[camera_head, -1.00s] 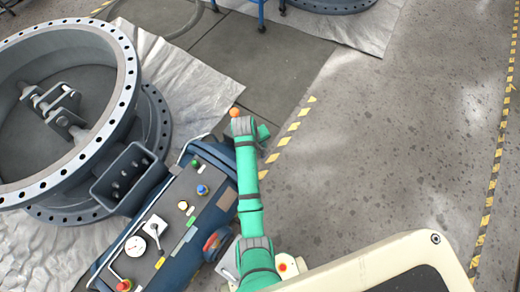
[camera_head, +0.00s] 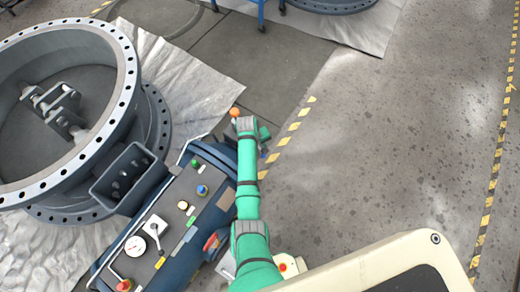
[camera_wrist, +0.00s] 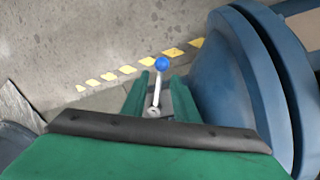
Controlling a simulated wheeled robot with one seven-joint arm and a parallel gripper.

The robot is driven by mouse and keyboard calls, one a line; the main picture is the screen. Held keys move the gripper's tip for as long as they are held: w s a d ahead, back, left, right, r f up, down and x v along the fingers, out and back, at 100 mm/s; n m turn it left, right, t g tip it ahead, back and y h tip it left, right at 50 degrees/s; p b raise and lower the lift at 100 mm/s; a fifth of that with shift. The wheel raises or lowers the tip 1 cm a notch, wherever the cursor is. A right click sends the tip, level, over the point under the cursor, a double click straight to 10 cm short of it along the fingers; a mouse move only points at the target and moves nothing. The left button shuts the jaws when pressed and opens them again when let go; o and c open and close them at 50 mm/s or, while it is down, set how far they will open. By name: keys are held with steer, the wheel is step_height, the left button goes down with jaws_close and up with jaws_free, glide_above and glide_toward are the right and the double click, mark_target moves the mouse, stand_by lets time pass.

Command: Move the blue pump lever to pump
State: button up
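The blue pump lever shows in the wrist view as a pale metal rod (camera_wrist: 156,92) with a round blue knob (camera_wrist: 162,63). My gripper (camera_wrist: 162,80) is open, with its two green fingers on either side of the rod. The knob shows just beyond the fingertips. A gap is visible on both sides of the rod, so I see no grip on it. In the head view, my green arm hides most of the lever; a small blue spot beside the wrist may be its knob. The blue pump unit (camera_head: 208,207) stands left of my arm.
The pump's panel carries a gauge (camera_head: 135,246), buttons and handrails. An orange ball (camera_head: 234,112) is close to my wrist. A large valve ring (camera_head: 125,105) stands at left. A big blue rounded body (camera_wrist: 235,75) is close right of my fingers. Floor at right is clear.

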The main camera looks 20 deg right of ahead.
steer(key=shift+f, duration=0.45)
jaws_close()
